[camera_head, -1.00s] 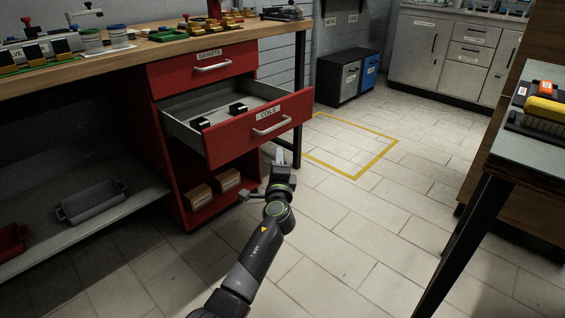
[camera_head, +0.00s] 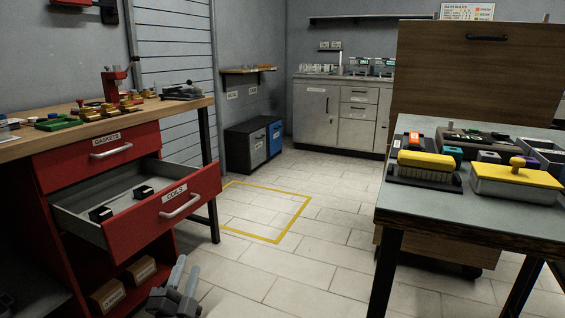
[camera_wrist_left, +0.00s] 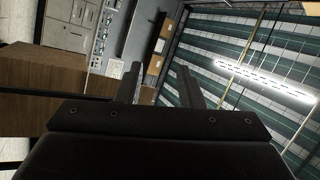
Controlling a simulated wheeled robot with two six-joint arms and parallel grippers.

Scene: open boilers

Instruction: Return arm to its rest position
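My left gripper (camera_head: 184,280) shows at the bottom of the head view, below and in front of the open coils drawer (camera_head: 165,213). Its two fingers point up and stand apart, with nothing between them. In the left wrist view the fingers (camera_wrist_left: 161,85) also stand apart and empty, with the ceiling and far wall beyond. The rest of the left arm is below the head view's edge. My right gripper does not show.
The red cabinet (camera_head: 60,180) stands at left with its coils drawer pulled out, holding two black blocks. A table (camera_head: 420,207) with several trays stands at right. The tiled floor between, with a yellow taped square (camera_head: 270,240), is clear.

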